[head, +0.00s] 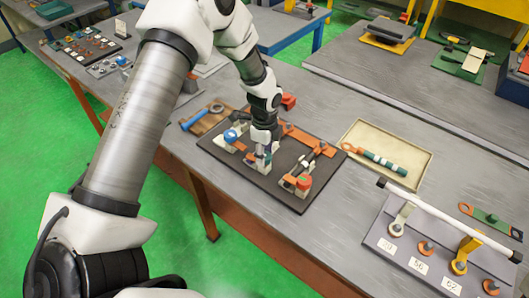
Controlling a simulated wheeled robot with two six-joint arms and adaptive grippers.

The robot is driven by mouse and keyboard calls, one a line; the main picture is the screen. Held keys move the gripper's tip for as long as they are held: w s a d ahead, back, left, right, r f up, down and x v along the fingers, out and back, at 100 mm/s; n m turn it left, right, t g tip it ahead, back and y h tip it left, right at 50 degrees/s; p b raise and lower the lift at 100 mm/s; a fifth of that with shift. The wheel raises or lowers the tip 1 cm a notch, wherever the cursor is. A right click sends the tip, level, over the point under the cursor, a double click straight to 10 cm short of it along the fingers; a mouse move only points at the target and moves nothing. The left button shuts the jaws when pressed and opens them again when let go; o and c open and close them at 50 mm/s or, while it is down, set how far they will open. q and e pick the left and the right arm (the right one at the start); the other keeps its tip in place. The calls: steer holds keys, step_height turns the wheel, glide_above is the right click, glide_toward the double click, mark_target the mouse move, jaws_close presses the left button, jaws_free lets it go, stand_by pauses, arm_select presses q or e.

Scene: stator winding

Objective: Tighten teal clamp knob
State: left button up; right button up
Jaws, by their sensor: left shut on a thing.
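A dark fixture board (226,158) lies on the grey table and carries several small clamps. My left gripper (264,149) points down over the middle front clamp. Its fingers are shut on what appears to be the teal clamp knob (267,157), which they mostly hide. A clamp with a blue knob (231,136) stands to the left of the gripper. My right gripper is not in view.
A cream tray (425,163) with a dark green and white tool (384,160) lies to the right. A rack with hanging tools and number labels (420,265) stands at the front right. A blue-ended wrench (195,120) lies left of the board. Bare table separates board and rack.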

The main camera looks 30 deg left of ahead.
arm_select(q)
steer(key=shift+w+r+m, duration=0.2)
steer(key=shift+m, duration=0.4)
steer(key=o, duration=0.9)
steer(key=shift+r, duration=0.1)
steer(key=shift+o, duration=1.1)
steer(key=shift+s, duration=0.15)
step_height(320, 180, up, 12)
